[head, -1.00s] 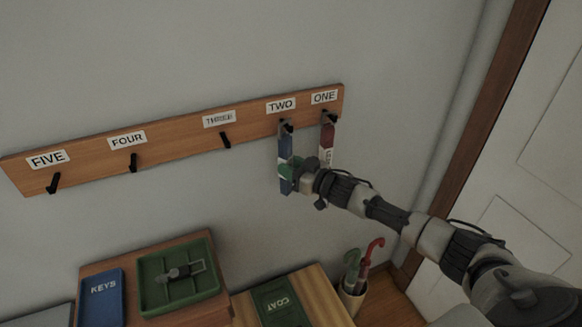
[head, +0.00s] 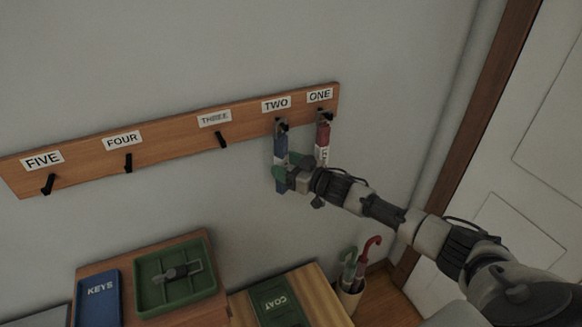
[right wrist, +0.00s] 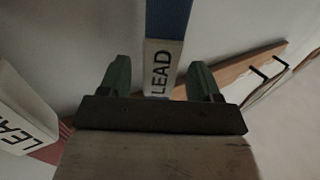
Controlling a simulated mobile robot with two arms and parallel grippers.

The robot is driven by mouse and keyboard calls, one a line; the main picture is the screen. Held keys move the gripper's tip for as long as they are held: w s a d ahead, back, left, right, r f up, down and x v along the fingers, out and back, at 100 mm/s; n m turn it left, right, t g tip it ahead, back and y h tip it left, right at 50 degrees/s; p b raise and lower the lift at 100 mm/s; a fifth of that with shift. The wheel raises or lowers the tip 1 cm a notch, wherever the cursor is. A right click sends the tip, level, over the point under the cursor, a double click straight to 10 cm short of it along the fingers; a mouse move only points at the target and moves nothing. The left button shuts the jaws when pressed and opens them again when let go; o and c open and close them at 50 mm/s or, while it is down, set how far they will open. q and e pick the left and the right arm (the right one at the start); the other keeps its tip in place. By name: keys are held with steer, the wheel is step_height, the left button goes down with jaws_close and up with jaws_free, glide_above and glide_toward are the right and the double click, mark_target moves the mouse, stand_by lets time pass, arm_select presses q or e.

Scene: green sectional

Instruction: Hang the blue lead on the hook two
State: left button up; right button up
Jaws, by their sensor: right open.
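The blue lead (head: 281,149) hangs upright from hook two (head: 282,126), under the label TWO (head: 276,104). In the right wrist view the blue lead (right wrist: 168,20) shows its white LEAD tag (right wrist: 161,68) between the green fingers. My right gripper (head: 285,171) is at the lead's lower part in the head view. Its fingers stand apart on either side of the tag in the right wrist view (right wrist: 160,78), with gaps beside it. The lead's lower end is partly hidden by the gripper in the head view. My left gripper is not in view.
A red lead (head: 322,136) hangs on hook one, close to the right; its white tag shows in the right wrist view (right wrist: 18,112). Hooks three (head: 222,140), four (head: 128,162) and five (head: 48,184) are empty. Below stand a green tray (head: 176,276) and an umbrella holder (head: 350,297).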

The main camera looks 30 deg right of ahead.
steer(key=shift+s+d+f, duration=0.1)
steer(key=shift+s+d, duration=0.1)
steer(key=shift+s, duration=0.1)
steer(key=b+v, duration=0.3)
steer(key=v, duration=0.7)
steer(key=s+d+f+m+g+h+b, duration=0.1)
steer(key=s+f+g+h, duration=0.3)
steer(key=f, duration=0.9)
steer(key=s+d+f+m+h, duration=0.15)
steer(key=s+f, duration=0.35)
steer(key=f, duration=0.7)
steer(key=s+d+f+m+g+h+b, duration=0.1)
steer(key=s+f+m+g+h, duration=0.3)
steer(key=f, duration=0.9)
steer(key=s+a+f+n+g, duration=0.1)
steer(key=s+a+f, duration=0.4)
steer(key=s, duration=0.6)
steer(key=s+a+f+n+g+y, duration=0.1)
steer(key=s+a+f+g, duration=0.2)
steer(key=s, duration=0.8)
steer(key=s+a+f+n+g, duration=0.1)
steer(key=s+a+f+g, duration=0.2)
steer(key=s+a+f, duration=0.4)
steer(key=s+f+b, duration=0.1)
steer(key=s+f, duration=0.2)
steer(key=s, duration=0.2)
steer(key=shift+a+f, duration=0.2)
steer(key=shift+f, duration=0.2)
